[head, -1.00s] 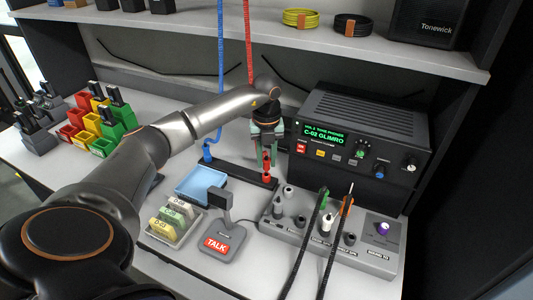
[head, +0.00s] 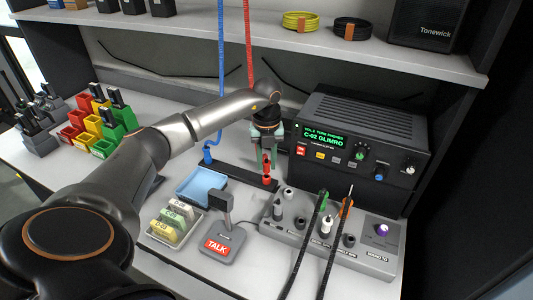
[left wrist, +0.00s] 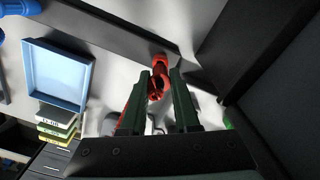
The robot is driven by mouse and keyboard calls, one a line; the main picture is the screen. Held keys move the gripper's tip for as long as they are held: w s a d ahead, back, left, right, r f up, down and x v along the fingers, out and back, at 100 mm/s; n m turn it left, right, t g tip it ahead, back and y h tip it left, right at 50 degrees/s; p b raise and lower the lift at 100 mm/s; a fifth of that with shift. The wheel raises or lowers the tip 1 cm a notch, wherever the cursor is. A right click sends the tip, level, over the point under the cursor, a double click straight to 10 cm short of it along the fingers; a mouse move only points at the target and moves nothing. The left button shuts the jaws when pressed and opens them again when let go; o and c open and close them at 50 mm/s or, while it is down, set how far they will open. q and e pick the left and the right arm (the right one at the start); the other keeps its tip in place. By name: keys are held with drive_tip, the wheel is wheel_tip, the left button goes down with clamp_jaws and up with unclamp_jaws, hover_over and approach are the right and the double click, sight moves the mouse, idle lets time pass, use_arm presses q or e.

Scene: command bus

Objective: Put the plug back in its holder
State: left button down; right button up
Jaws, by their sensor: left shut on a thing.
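The red plug (head: 267,164) is upright at the right end of the dark holder bar (head: 230,174). Its lower end meets a red part at the bar's end; I cannot tell how deep it sits. My left gripper (head: 267,156) points down over it, shut on the plug. In the left wrist view the red plug (left wrist: 157,80) shows between the green fingers of my left gripper (left wrist: 161,75), beside the dark bar (left wrist: 125,30). A blue plug (head: 207,155) stands at the bar's left end. My right gripper is not in view.
A dark radio (head: 340,165) stands close right of the gripper. A grey panel (head: 300,238) with plugs and cables lies in front. A light blue tray (head: 203,186) and a TALK pedestal (head: 222,240) are at front left. Blue and red cables hang behind.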

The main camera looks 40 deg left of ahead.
use_arm(q)
drive_tip(key=shift+f, duration=1.15)
idle(1.3)
drive_tip(key=c, duration=0.6)
unclamp_jaws()
drive_tip(key=shift+o, duration=0.2)
drive_tip(key=shift+r, duration=0.1)
wheel_tip(320, 180, up, 8)
drive_tip(key=p, duration=0.6)
drive_tip(key=shift+p, duration=0.3)
